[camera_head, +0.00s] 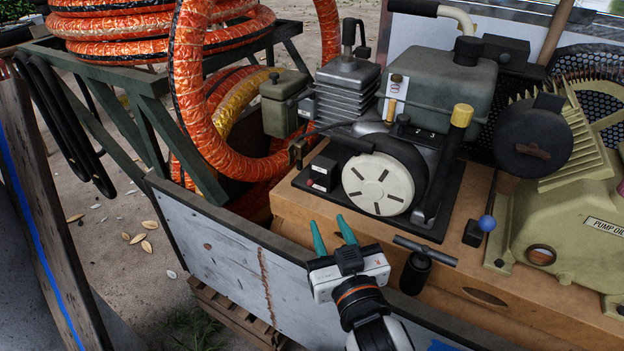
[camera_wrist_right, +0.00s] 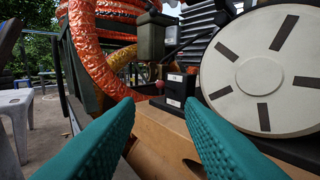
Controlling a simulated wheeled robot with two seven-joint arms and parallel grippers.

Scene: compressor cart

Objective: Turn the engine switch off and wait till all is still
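The engine (camera_head: 405,110) stands on the wooden cart deck in the head view, with a round white slotted recoil cover (camera_head: 378,184) facing me. A small black box (camera_head: 322,174), which looks like the engine switch, sits left of the cover; it also shows in the right wrist view (camera_wrist_right: 180,90). Its on or off position is too small to tell. My right gripper (camera_head: 331,222) is open and empty, its teal fingers apart and pointing toward the box from the near side, not touching it. In the wrist view, the box lies between and beyond the fingertips. My left gripper is out of view.
A black T-handle (camera_head: 424,255) stands close right of my gripper. A blue-knobbed lever (camera_head: 486,224) and the olive pump (camera_head: 575,210) are farther right. Orange hose (camera_head: 190,90) coils at the left. A grey side panel (camera_head: 225,255) borders the deck's near left.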

